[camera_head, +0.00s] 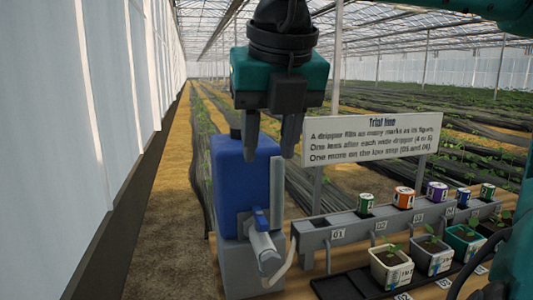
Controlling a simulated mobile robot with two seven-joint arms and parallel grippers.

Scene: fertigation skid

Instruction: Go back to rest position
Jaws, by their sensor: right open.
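My right gripper (271,145) hangs from the top of the view with its two fingers pointing down. Its jaws are open, with a clear gap between the fingers. It shows in front of the upper part of a blue tank (240,190); I cannot tell the distance between them. Nothing is held between the fingers. My left gripper is not in view.
The tank stands on a grey base with a blue-handled valve (262,220). A grey rail (320,236) carries several coloured drippers, with potted seedlings (391,268) in front. A sign (375,137) stands behind. A white wall (70,130) runs along the left, beside a bare path.

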